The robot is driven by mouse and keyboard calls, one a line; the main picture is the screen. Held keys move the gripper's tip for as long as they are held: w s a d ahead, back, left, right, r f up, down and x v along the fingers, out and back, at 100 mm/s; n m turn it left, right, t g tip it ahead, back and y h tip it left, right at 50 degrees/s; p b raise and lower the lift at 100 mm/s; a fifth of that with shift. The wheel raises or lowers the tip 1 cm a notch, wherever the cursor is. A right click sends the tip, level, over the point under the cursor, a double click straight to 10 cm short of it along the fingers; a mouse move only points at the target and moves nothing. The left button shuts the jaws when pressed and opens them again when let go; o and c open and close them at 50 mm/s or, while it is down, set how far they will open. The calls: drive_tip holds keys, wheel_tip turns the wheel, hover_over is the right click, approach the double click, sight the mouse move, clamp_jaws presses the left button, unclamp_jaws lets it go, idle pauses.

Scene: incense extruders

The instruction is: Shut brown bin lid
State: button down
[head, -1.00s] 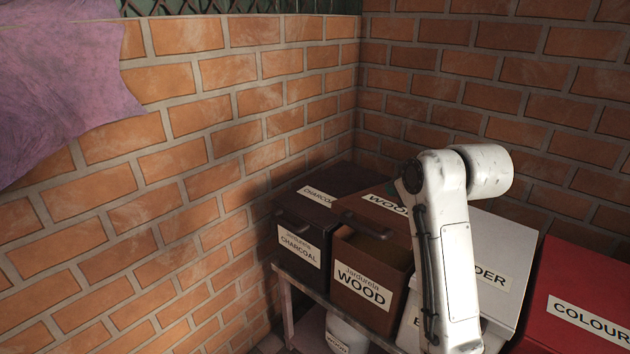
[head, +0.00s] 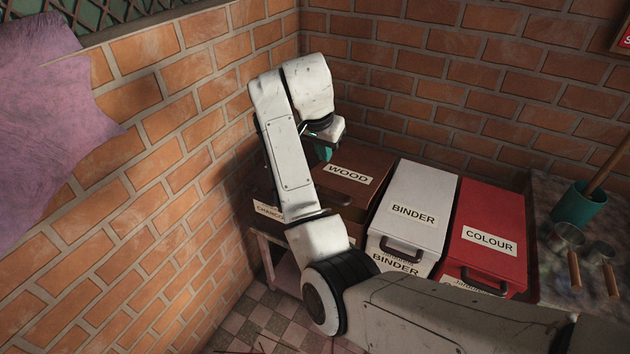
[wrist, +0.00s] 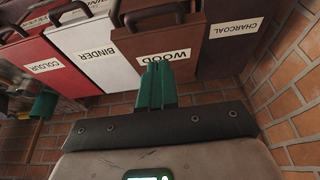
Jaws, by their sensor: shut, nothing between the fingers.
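The brown bin's lid (head: 372,160), labelled WOOD, shows in the head view between the dark charcoal bin and the white binder bin. My arm hides most of the bin's front there. In the wrist view the brown lid (wrist: 140,42) is upside down, with its dark handle (wrist: 150,14) near the top edge. I cannot tell whether a gap remains under the lid. My gripper (wrist: 157,66) has teal fingers, shut and empty, over the edge of the WOOD label in the wrist view. Its fingers (head: 323,153) show by the lid's back left in the head view; contact is unclear.
The white binder bin (head: 416,190) and red colour bin (head: 490,215) stand to the right with lids down. The charcoal bin (wrist: 232,45) is beside the brown one. Brick walls (head: 400,60) close in behind and left. A counter with a teal cup (head: 580,205) stands far right.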

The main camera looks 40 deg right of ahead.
drive_tip(key=p, duration=0.2)
approach(326, 187)
drive_tip(key=s+d+f, duration=0.1)
drive_tip(key=d+f, duration=0.1)
drive_tip(key=shift+s+a+f+p, duration=0.2)
drive_tip(key=shift+a+f, duration=0.2)
drive_tip(key=shift+f, duration=0.2)
drive_tip(key=shift+s+a+f+p, duration=0.2)
drive_tip(key=shift+a+f, duration=0.2)
drive_tip(key=shift+f, duration=0.25)
drive_tip(key=shift+a+f, duration=0.15)
drive_tip(key=shift+f, duration=0.35)
